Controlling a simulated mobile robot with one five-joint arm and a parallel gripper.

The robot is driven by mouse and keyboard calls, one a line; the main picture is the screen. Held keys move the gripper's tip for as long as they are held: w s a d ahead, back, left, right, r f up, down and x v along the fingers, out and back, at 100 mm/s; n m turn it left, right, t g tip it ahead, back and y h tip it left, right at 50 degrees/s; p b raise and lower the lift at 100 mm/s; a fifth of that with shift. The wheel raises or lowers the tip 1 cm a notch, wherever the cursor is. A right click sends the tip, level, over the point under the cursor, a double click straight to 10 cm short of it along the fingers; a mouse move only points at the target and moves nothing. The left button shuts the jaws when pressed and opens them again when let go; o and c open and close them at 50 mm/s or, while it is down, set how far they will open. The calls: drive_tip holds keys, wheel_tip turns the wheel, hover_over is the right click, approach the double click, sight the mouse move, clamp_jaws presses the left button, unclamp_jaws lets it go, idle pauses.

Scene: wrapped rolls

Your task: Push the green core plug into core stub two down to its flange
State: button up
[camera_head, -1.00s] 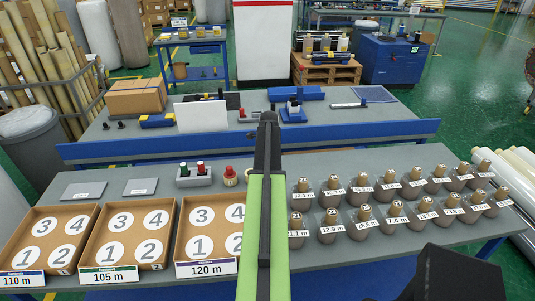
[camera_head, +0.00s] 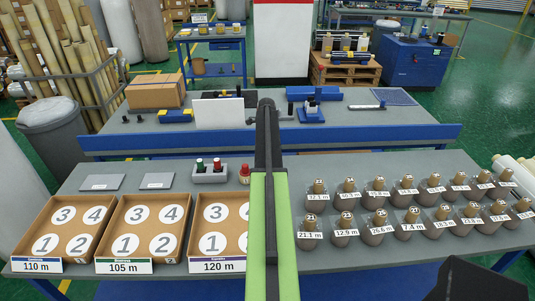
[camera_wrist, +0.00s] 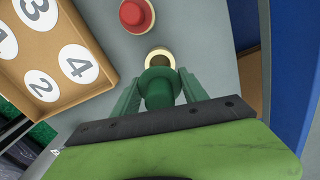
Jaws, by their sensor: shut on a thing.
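In the wrist view my gripper (camera_wrist: 158,92) has its two green fingers shut on the green core plug (camera_wrist: 158,73), a dark green round piece with a wider flange. Just beyond the plug is a cream-rimmed core stub (camera_wrist: 160,53), partly covered by the plug. I cannot tell whether the plug's end is inside the stub's bore or just above it. A red plug (camera_wrist: 137,14) sits in the neighbouring stub; it also shows in the head view (camera_head: 244,171). In the head view my arm hides the gripper, the held plug and its stub.
A grey holder (camera_head: 211,178) with a green-topped and a red-topped piece stands left of the stubs. Numbered cardboard trays (camera_head: 62,263) fill the left of the bench. Several tagged wrapped rolls (camera_head: 376,233) stand on the right. A blue rail (camera_head: 370,139) runs behind.

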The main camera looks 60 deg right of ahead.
wheel_tip(320, 180, down, 8)
drive_tip(key=b, duration=0.7)
drive_tip(key=shift+r, duration=0.2)
drive_tip(key=shift+s+a+b, duration=0.25)
drive_tip(key=shift+s+b, duration=0.05)
drive_tip(key=shift+s+a, duration=0.1)
drive_tip(key=shift+w+d+r+p, duration=0.3)
drive_tip(key=shift+r+p, duration=0.3)
drive_tip(key=shift+p, duration=0.3)
wheel_tip(320, 180, up, 5)
drive_tip(key=p, duration=0.5)
